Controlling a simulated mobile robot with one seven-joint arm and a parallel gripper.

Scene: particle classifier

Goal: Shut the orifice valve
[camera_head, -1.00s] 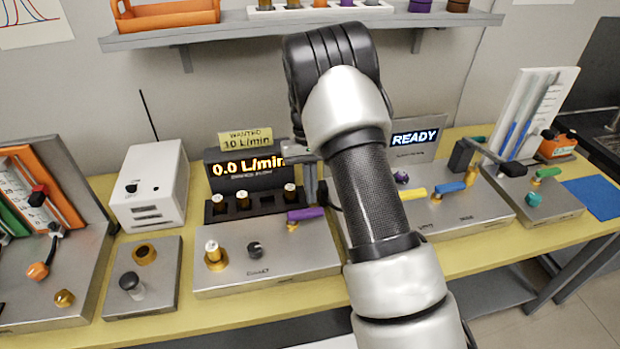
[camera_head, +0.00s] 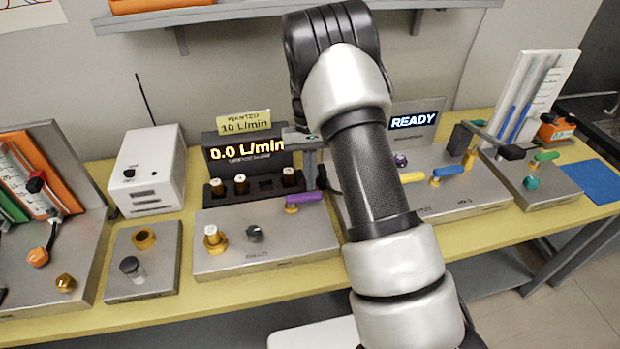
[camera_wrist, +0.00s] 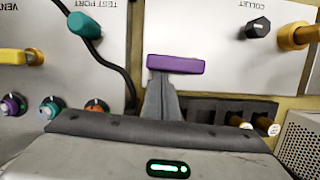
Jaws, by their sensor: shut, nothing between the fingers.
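A purple lever handle (camera_head: 306,198) sits on a brass stem at the right end of the middle metal panel (camera_head: 270,262); no label naming it as the orifice valve is readable. It lies crosswise in the wrist view (camera_wrist: 176,64). My gripper (camera_head: 311,178) points down just behind the handle, partly hidden by my arm in the head view. In the wrist view its shut, empty fingers (camera_wrist: 160,92) reach close to the handle's near edge; I cannot tell whether they touch it.
A black rack (camera_head: 256,187) with several brass-coloured pieces stands behind the panel, under a display (camera_head: 246,151) reading 0.0 L/min. A black knob (camera_head: 254,234) and brass collet (camera_head: 214,242) are left of the handle. Yellow (camera_head: 412,177) and blue (camera_head: 448,170) levers stand to the right.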

